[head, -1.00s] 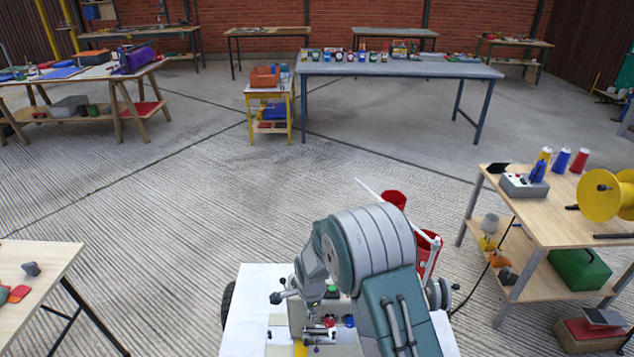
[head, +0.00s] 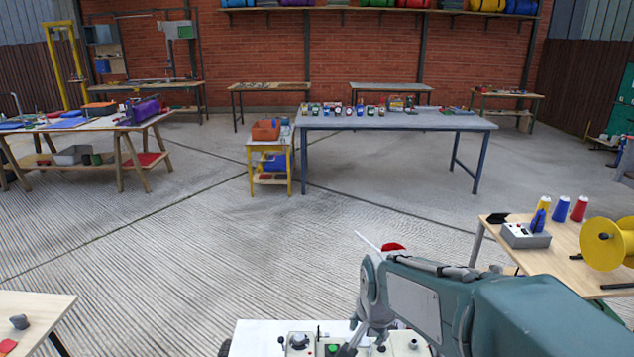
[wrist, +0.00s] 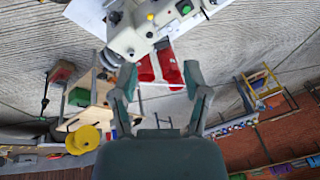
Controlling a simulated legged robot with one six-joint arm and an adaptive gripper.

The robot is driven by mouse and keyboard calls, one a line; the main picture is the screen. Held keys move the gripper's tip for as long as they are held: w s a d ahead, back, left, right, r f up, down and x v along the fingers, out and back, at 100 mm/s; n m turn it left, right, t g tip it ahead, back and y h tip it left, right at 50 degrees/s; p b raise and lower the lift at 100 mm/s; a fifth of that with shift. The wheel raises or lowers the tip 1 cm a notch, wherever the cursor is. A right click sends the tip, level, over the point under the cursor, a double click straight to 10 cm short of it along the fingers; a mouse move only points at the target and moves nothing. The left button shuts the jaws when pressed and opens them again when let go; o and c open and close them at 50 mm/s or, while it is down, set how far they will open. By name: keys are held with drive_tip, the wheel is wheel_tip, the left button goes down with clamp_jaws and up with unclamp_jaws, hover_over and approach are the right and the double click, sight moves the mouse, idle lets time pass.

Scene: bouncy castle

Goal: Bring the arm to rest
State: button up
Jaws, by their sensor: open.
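My arm (head: 430,295) crosses the lower right of the head view, over the white deck of my body, and bends down at its left end. I cannot make out my gripper's fingers clearly in the head view. In the wrist view my gripper (wrist: 160,82) has its two fingers spread wide apart, with nothing between them. Beyond the fingers a red container (wrist: 158,68) and pale deck parts with knobs show. The wrist picture looks upside down.
A wooden bench (head: 561,262) with a yellow reel (head: 603,244) stands close on the right. A table corner (head: 38,308) is at the lower left. A long blue-legged table (head: 400,122) and a yellow trolley (head: 254,140) stand farther off. The ridged floor between is open.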

drive_tip(key=s+d+r+n+t, duration=0.1)
drive_tip(key=s+d+r+n, duration=0.2)
drive_tip(key=s, duration=0.6)
drive_tip(key=s+d+r+n+t, duration=0.1)
drive_tip(key=s+d+r+n, duration=0.2)
drive_tip(key=s, duration=0.5)
drive_tip(key=shift+s+r+n+h, duration=0.3)
drive_tip(key=shift+s+r, duration=0.1)
drive_tip(key=shift+r, duration=0.2)
drive_tip(key=shift+c, duration=0.3)
